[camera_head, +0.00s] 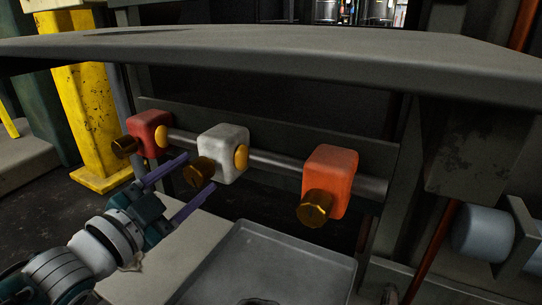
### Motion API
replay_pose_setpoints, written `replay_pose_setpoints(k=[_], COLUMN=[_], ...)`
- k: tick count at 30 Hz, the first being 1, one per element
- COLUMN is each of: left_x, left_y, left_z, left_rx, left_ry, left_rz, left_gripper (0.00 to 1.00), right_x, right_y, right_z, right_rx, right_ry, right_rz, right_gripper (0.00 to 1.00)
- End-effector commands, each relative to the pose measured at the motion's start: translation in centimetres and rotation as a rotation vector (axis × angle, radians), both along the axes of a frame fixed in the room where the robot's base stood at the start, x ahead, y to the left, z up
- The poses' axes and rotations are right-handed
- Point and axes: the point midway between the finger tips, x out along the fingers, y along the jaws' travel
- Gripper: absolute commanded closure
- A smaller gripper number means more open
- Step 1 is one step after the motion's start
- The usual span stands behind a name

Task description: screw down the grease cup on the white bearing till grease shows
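The white bearing (224,146) sits on a grey shaft between a red bearing (146,128) and an orange bearing (330,176). Its brass grease cup (199,172) faces front left. A rounded yellow blob (241,157) shows on the white bearing's right side; it may be grease. My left gripper (201,171) reaches in from the lower left, its two purple fingers spread, one at the upper left and one at the lower right of the white bearing's cup. I cannot tell whether they touch it. My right gripper is not in view.
The red bearing has a brass cup (124,146) and a yellow blob (162,136); the orange one has a brass cup (315,208). A grey ledge (290,50) spans above. A grey tray (285,257) lies below. A yellow post (98,130) stands at left.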

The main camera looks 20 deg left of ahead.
Motion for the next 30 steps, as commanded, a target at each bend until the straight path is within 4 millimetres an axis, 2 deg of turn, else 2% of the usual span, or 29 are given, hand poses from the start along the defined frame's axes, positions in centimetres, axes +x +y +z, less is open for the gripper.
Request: replay_pose_setpoints(k=[1,3,10,13,24,30], left_x=[0.0,0.0,-0.1,-0.7,-7.8,-9.7], left_y=[0.0,0.0,0.0,0.0,0.5,0.6], left_z=[0.0,0.0,0.0,0.2,0.2,0.0], left_rx=[0.000,0.000,0.000,-0.001,-0.001,0.000], left_ry=[0.000,0.000,-0.001,0.001,0.005,0.000], left_rz=[0.000,0.000,-0.001,-0.001,0.001,0.000], left_gripper=[0.25,0.19,0.19,0.19,0.19,0.19], right_x=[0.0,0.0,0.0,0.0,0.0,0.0], right_y=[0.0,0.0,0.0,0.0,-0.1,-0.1], right_z=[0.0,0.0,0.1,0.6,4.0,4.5], right_rx=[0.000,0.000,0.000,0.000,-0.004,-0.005], right_ry=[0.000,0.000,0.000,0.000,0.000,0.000], right_rz=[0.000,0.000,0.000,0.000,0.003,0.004], right_gripper=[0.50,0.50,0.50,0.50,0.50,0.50])
